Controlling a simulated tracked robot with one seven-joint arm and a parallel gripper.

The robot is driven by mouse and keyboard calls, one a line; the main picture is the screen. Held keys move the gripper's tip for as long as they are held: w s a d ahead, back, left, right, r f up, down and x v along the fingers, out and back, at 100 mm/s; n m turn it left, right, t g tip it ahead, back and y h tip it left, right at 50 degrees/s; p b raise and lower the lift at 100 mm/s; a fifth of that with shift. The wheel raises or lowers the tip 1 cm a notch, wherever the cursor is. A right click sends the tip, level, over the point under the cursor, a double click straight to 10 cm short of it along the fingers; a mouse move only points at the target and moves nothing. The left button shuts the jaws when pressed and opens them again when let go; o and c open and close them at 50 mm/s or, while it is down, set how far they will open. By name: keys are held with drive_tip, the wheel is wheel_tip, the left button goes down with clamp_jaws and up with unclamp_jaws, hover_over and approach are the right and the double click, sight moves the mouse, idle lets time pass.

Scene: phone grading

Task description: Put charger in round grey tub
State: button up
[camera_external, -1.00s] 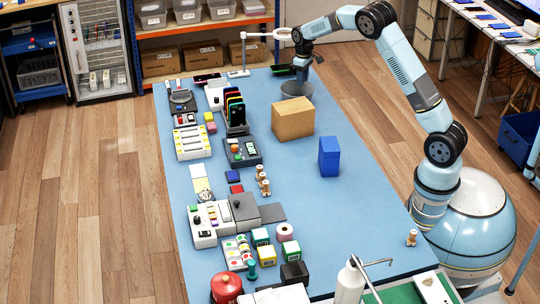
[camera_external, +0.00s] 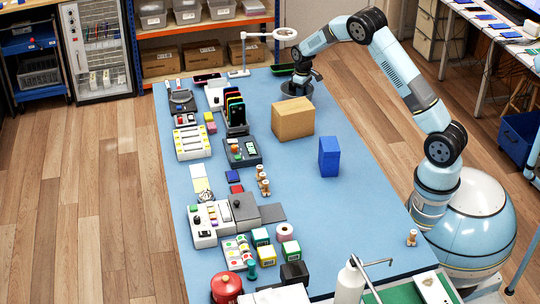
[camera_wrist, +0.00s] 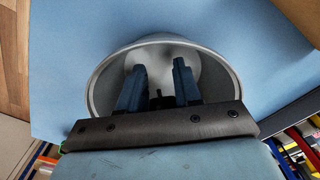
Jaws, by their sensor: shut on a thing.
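The round grey tub (camera_wrist: 221,72) fills the middle of the wrist view, with its rim around my fingers. In the external view the tub (camera_external: 309,91) stands at the far end of the blue table, partly hidden by my gripper (camera_external: 297,86). My gripper (camera_wrist: 159,68) points down over the tub, its fingertips seen inside the rim's outline. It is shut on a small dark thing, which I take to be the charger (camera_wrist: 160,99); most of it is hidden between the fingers. I cannot tell whether it touches the tub.
A cardboard box (camera_external: 293,120) stands close in front of the tub, with a blue box (camera_external: 329,157) nearer. Phones in a rack (camera_external: 236,112) and other items line the table's left side. The right side is mostly clear.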

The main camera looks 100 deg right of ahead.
drive_tip(key=shift+f, duration=0.15)
drive_tip(key=o, duration=1.1)
drive_tip(key=shift+r, duration=3.55)
